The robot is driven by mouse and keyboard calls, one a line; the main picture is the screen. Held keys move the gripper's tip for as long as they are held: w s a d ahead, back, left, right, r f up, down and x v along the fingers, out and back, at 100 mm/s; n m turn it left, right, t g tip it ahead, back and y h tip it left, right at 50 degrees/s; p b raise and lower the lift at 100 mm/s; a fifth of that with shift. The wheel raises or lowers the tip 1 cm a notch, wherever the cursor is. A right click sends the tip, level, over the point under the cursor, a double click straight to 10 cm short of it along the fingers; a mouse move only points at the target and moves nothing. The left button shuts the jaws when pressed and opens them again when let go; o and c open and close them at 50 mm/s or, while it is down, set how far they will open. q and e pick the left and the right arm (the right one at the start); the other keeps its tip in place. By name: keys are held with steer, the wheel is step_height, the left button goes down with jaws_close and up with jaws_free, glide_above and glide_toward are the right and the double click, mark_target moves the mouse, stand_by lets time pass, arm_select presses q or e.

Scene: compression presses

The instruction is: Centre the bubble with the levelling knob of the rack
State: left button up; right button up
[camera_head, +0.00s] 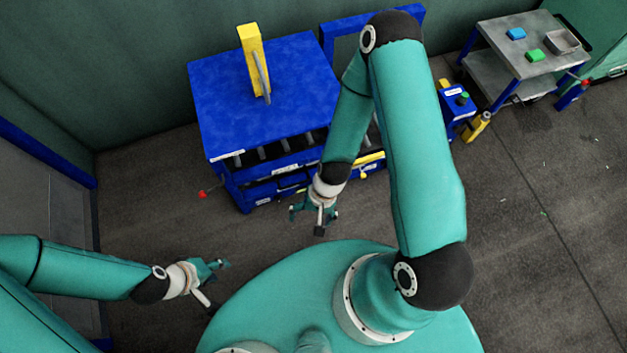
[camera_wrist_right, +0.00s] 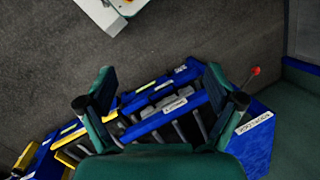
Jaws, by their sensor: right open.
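The blue rack (camera_head: 262,82) stands left of centre at the back in the head view, with dark bars under its top. A small red knob (camera_head: 202,194) on a thin rod sticks out at its lower left. It also shows in the right wrist view (camera_wrist_right: 256,70). I cannot tell whether this is the levelling knob, and I cannot make out a bubble. My right gripper (camera_head: 314,214) is open and empty in front of the rack, right of the red knob. Its spread fingers show in the right wrist view (camera_wrist_right: 158,76). My left gripper (camera_head: 222,265) is low at the left, apart from the rack; its jaws are unclear.
A yellow post (camera_head: 250,50) stands on the rack top. At the right are a blue box with a green button (camera_head: 462,98) and a grey cart (camera_head: 530,45) carrying a blue block, a green block and a tray. The floor between my left gripper and the rack is clear.

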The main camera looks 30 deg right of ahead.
steer(key=w+d+f+m+t+y+b, duration=0.1)
steer(key=w+d+f+m+y+b, duration=0.15)
steer(key=f+m+b, duration=0.9)
steer(key=w+d+f+m+t+y+b, duration=0.1)
steer(key=w+f+m+y+b, duration=0.3)
steer(key=f+m, duration=1.4)
steer(key=w+d+f+m+t+h+b, duration=0.2)
steer(key=d+f+m+t+h+b, duration=0.25)
steer(key=d+f+m, duration=0.55)
steer(key=w+d+f+m+t+h+b, duration=0.25)
steer(key=d+f+m+t+b, duration=0.45)
steer(key=f, duration=0.5)
arm_select(q)
step_height(320, 180, down, 34)
steer(key=b, duration=0.4)
steer(key=shift+r, duration=0.25)
arm_select(e)
steer(key=w+f+n+g, duration=0.1)
steer(key=w+f, duration=0.3)
steer(key=w, duration=0.4)
steer(key=shift+f+n+h, duration=0.2)
steer(key=shift+n+h, duration=0.15)
steer(key=shift+h, duration=0.1)
